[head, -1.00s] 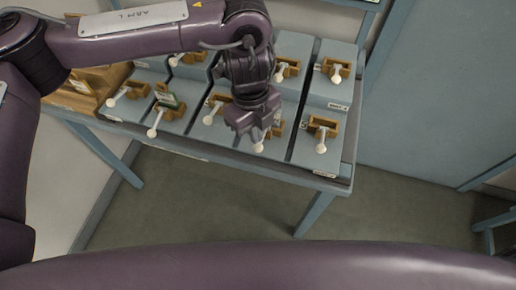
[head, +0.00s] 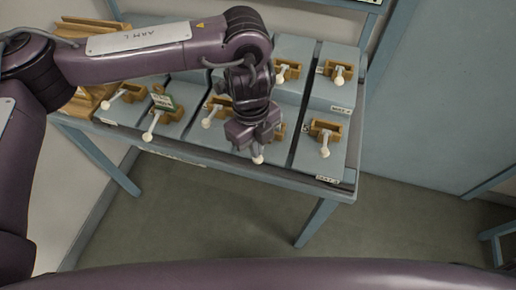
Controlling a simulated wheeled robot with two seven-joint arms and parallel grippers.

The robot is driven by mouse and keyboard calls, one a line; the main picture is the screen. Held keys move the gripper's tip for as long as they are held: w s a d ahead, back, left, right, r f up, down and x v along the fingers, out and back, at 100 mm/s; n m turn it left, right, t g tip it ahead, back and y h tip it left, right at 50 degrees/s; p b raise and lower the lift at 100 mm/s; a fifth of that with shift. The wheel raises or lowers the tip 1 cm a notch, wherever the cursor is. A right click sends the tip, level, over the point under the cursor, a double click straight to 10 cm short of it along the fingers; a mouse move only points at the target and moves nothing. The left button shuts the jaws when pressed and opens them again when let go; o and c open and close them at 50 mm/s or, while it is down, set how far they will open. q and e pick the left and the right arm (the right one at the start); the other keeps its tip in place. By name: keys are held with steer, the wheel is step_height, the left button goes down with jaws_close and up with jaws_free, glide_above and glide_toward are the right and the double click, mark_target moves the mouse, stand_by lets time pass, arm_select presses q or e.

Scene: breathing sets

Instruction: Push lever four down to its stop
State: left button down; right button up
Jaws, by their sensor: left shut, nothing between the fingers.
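Several levers with white ball knobs stick out of brass brackets on blue-grey stepped blocks. I take lever four (head: 257,159) to be the fourth from the left in the front row; its label is hidden or too small to read. Its white knob shows just below my left gripper (head: 256,148), which covers most of its bracket. The gripper is shut and empty, pointing down over the lever; I cannot tell whether it touches. The knob hangs low, near the block's front edge. My right gripper is not in view.
The front-row lever to the right (head: 325,152) and the one to the left (head: 206,123) stand close by. The blue-framed table's front edge (head: 330,187) is just below, with open floor (head: 220,210) beyond.

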arm_select(q)
steer(key=shift+r, duration=0.1)
steer(key=shift+w+a+r+p, duration=0.35)
steer(key=shift+w+a, duration=0.1)
steer(key=shift+w, duration=0.1)
steer(key=shift+w+a+r+p, duration=0.2)
steer(key=shift+w+a+p, duration=0.1)
steer(key=shift+w+a, duration=0.2)
steer(key=shift+w+a+f, duration=0.1)
step_height(320, 180, up, 8)
steer(key=shift+w+a+b, duration=0.25)
steer(key=shift+w+b, duration=0.05)
steer(key=shift+f, duration=0.1)
